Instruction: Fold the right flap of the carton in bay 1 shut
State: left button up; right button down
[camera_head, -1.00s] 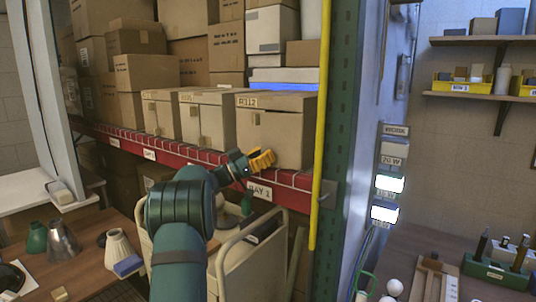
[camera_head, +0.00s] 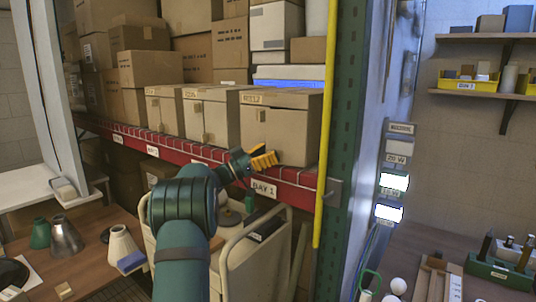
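The carton (camera_head: 283,133) above the BAY 1 label (camera_head: 264,188) is brown cardboard with a small label near its top front edge. It stands on the red shelf at the right end of the row, beside the green post. Its top looks nearly flat; I cannot make out how its right flap lies. My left gripper (camera_head: 264,160), with orange fingers, is in front of the carton's lower left front, near the shelf edge. Nothing shows in it. I cannot tell whether its fingers are apart or whether it touches the carton. My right gripper is not in view.
Two similar cartons (camera_head: 211,118) stand close on the left. A yellow upright pole (camera_head: 325,130) and a green rack post (camera_head: 348,130) bound the bay on the right. A cart (camera_head: 252,258) stands below the shelf.

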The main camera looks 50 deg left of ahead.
pick_arm(q)
jog(key=shift+d+r, duration=0.15)
dwell(0.3)
